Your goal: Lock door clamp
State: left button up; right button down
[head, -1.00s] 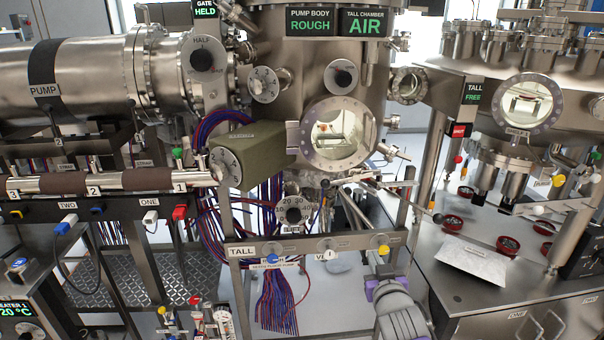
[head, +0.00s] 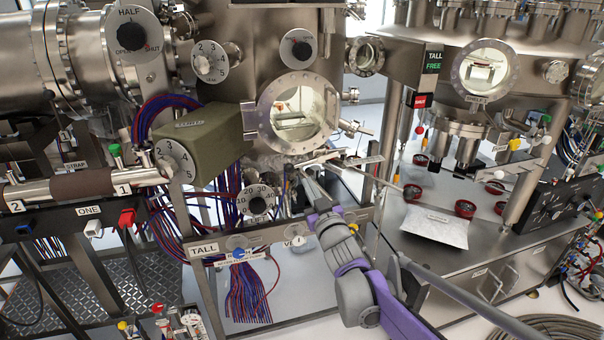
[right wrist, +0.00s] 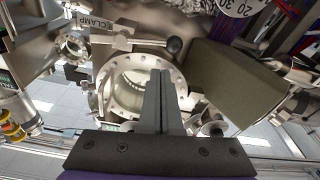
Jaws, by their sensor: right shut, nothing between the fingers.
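The round glass-windowed door (head: 297,112) is on the front of the tall chamber; it also shows in the right wrist view (right wrist: 108,92). The door clamp (head: 325,158) sits just below and right of it, a metal bar with a dark knob; in the right wrist view the clamp (right wrist: 125,42) lies above the door, with its dark knob (right wrist: 173,46) to the right and a CLAMP label beside it. My right gripper (right wrist: 160,74) is shut and empty, its fingertips appearing over the door's edge, short of the knob. In the head view the fingers are hard to make out. My left gripper is out of view.
A green box (head: 200,143) stands close left of the door. A numbered dial (head: 257,200) and the TALL rail (head: 205,251) are below. A steel bench (head: 455,250) with a white packet (head: 433,227) and several red-rimmed rings is at the right.

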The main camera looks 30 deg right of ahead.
aim_at(298, 165)
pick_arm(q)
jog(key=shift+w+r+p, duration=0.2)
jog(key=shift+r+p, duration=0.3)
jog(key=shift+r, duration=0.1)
pick_arm(e)
jog(key=x, duration=0.9)
jog(key=shift+w, duration=0.25)
jog(key=shift+f, duration=0.1)
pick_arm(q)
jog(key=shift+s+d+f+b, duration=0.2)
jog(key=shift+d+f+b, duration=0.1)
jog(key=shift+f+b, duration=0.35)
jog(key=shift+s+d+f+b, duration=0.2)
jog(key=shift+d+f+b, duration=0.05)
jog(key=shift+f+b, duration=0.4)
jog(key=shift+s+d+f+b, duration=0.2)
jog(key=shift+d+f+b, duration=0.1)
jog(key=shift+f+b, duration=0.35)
pick_arm(e)
jog(key=s+d+f+n+g+y, duration=0.1)
jog(key=d+f+n, duration=0.5)
jog(key=n, duration=1.1)
jog(key=shift+s+f+n+y, duration=0.25)
jog(key=shift+f+n+y, duration=0.15)
jog(key=shift+f+y, duration=0.3)
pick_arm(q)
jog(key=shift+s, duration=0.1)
pick_arm(e)
jog(key=shift+s+f, duration=0.1)
jog(key=shift+s, duration=0.05)
